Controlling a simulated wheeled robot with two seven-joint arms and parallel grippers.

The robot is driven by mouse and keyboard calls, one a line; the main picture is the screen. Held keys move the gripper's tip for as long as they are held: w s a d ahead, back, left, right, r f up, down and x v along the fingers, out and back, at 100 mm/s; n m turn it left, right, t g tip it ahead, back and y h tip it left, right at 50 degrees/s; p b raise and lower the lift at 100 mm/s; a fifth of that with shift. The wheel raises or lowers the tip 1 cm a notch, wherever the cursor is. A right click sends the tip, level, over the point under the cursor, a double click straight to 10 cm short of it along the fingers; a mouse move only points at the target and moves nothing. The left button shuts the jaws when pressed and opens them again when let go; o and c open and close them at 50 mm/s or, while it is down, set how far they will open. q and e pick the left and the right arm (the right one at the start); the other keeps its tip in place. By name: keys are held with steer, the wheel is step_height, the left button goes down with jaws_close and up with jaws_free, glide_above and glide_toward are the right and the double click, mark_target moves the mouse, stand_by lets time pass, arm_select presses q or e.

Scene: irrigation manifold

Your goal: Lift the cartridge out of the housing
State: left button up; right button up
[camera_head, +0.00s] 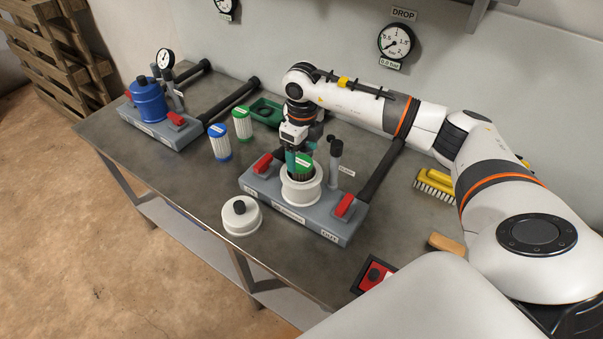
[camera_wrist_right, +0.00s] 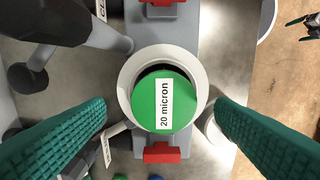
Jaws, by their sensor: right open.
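The cartridge has a green top labelled "20 micron" (camera_wrist_right: 163,101) and stands in the open white housing (camera_head: 301,191) on the grey manifold. Its green top and dark ribbed side (camera_head: 304,163) show above the housing rim in the head view. My right gripper (camera_head: 299,161) points down over the housing. In the wrist view my right gripper (camera_wrist_right: 161,108) has its two green ribbed fingers wide apart, either side of the cartridge, with gaps to it. A small dark shape with green tips at that view's top right may be my left gripper (camera_wrist_right: 310,26); its jaw state is unclear.
A white cap (camera_head: 241,215) lies left of the manifold. Blue-banded (camera_head: 219,145) and green-banded (camera_head: 241,125) cartridges stand behind. A blue-housed manifold (camera_head: 149,104) is far left; a brush (camera_head: 434,185) lies right.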

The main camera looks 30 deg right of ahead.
mark_target(301, 162)
steer(key=shift+a+f+p, duration=0.1)
steer(key=shift+f+p, duration=0.3)
steer(key=shift+f, duration=1.35)
steer(key=c, duration=1.4)
steer(key=shift+c, duration=0.2)
steer(key=shift+r, duration=0.2)
